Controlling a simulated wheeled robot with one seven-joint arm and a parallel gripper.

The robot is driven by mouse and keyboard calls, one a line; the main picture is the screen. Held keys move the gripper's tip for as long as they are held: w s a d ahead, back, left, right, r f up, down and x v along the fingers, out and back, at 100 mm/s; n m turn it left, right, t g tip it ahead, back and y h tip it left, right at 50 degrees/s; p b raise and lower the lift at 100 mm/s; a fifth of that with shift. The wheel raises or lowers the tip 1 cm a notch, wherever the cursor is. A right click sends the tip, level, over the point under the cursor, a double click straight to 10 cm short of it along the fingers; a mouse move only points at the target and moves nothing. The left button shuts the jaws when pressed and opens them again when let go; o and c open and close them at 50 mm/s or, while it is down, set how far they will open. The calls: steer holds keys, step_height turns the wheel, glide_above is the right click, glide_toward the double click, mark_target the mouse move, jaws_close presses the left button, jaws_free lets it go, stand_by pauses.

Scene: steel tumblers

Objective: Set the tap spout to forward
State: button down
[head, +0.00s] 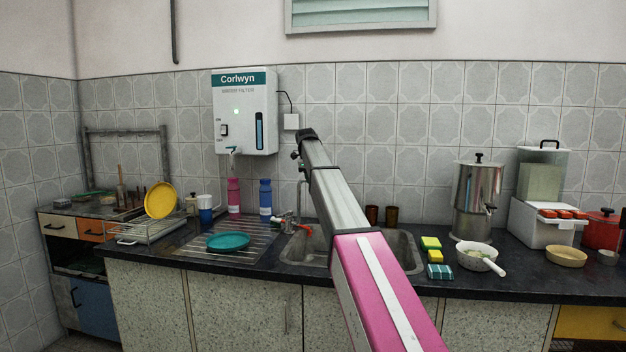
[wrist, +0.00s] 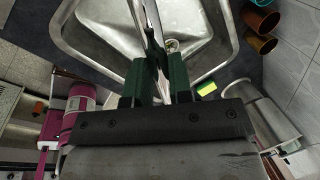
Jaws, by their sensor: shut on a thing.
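The tap stands at the back left of the sink, and its thin steel spout (head: 299,198) shows just left of my arm in the head view. In the wrist view the bright metal spout (wrist: 151,22) runs down between my fingers over the sink basin. My gripper (wrist: 160,78) has dark green fingers, one on each side of the spout, closed on it. In the head view my arm reaches over the sink and hides the gripper. I cannot tell exactly which way the spout points.
The steel sink (head: 402,250) lies under my arm. Left are a teal plate (head: 228,241) and a blue bottle (head: 265,197). Right are brown cups (head: 391,215), sponges (head: 431,243) and a steel dispenser (head: 475,200). A water purifier (head: 244,112) hangs on the wall.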

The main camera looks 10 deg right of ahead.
steer(key=shift+s+a, duration=0.1)
steer(key=c, duration=1)
jaws_free()
steer(key=shift+c, duration=0.2)
steer(key=v, duration=1)
steer(key=shift+r, duration=0.4)
steer(key=shift+s, duration=0.1)
